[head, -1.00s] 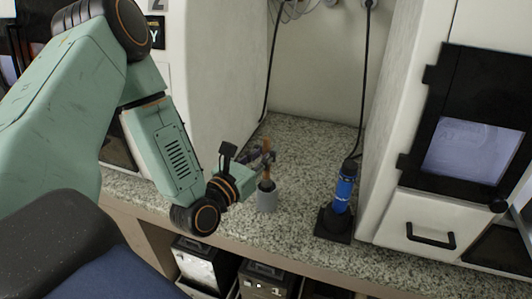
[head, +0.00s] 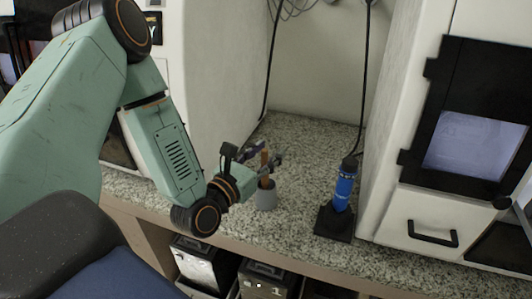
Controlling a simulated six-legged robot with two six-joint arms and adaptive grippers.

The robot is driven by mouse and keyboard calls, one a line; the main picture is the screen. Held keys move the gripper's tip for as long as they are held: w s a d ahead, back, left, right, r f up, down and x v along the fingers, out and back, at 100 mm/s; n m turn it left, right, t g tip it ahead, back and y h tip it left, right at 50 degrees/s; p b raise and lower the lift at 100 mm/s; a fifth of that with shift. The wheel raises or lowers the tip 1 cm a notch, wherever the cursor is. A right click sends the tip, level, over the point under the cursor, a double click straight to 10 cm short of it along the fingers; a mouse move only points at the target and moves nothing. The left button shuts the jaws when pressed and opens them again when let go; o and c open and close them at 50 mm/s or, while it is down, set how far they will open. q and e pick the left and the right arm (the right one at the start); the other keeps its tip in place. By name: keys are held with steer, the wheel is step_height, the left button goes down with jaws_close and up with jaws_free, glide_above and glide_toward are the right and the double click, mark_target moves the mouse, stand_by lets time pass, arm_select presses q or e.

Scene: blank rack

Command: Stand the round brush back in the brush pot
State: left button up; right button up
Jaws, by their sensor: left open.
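The grey brush pot (head: 266,199) stands upright on the speckled counter. The round brush, with a brown wooden handle (head: 264,163), stands in the pot and rises above its rim. My left gripper (head: 264,157) is open at the upper part of the handle, with its fingers spread to either side. The fingers hide part of the brush, and I cannot tell whether they touch it. My right gripper is not in view.
A blue handpiece (head: 343,188) stands in a black base (head: 334,224) to the right of the pot, with a black cable running up. White machines (head: 433,217) flank the granite counter (head: 300,150). Black-topped bins (head: 262,281) sit below its front edge.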

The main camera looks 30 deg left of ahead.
arm_select(q)
steer(key=shift+s, duration=0.1)
steer(key=shift+s+a, duration=0.2)
steer(key=shift+s, duration=0.25)
steer(key=s, duration=0.5)
steer(key=shift+s, duration=0.2)
steer(key=shift+s+d, duration=0.1)
steer(key=shift+s, duration=0.4)
steer(key=shift+f, duration=0.1)
